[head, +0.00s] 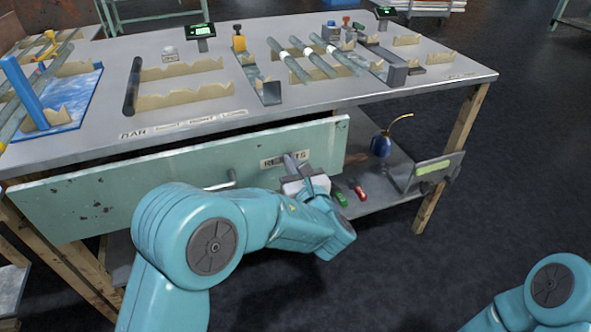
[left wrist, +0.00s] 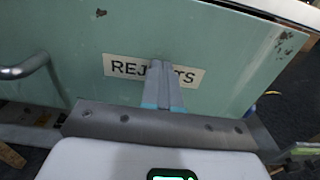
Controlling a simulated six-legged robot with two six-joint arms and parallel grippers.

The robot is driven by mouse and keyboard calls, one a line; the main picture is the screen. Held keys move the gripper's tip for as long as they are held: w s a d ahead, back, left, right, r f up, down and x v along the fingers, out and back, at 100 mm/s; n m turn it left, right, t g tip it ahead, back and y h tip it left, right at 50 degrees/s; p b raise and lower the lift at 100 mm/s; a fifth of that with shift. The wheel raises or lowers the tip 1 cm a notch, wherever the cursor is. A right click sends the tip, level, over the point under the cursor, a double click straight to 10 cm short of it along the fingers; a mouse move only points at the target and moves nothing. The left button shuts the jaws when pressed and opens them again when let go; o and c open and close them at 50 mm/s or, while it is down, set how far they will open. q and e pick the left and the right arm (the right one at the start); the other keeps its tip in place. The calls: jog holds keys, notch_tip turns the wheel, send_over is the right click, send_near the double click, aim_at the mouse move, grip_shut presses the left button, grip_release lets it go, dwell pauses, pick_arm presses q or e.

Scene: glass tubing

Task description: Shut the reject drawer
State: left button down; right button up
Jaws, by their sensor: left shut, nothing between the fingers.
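The reject drawer's pale green front (head: 120,190) hangs under the bench top, with a dark gap behind its upper edge, so it stands out from the bench. Its white label (head: 270,162) sits right of the middle, and a metal bar handle (head: 225,183) is left of it. My left gripper (head: 291,160) is shut and empty, its fingertips in front of the label. In the left wrist view the fingers (left wrist: 160,68) cover the label's middle letters, the handle (left wrist: 30,66) lies to the left. I cannot tell whether the tips touch the front. My right gripper is out of view.
The grey bench top (head: 330,110) above holds glass tubes (head: 310,60) on notched rests. Dark floor (head: 480,220) is open at right.

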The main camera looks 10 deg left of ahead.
pick_arm(q)
jog(key=x, duration=0.4)
jog(key=shift+r, duration=0.15)
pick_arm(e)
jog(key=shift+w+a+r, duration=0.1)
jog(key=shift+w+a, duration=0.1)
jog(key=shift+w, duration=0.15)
pick_arm(q)
jog(key=shift+a+r, duration=0.1)
jog(key=shift+r, duration=0.05)
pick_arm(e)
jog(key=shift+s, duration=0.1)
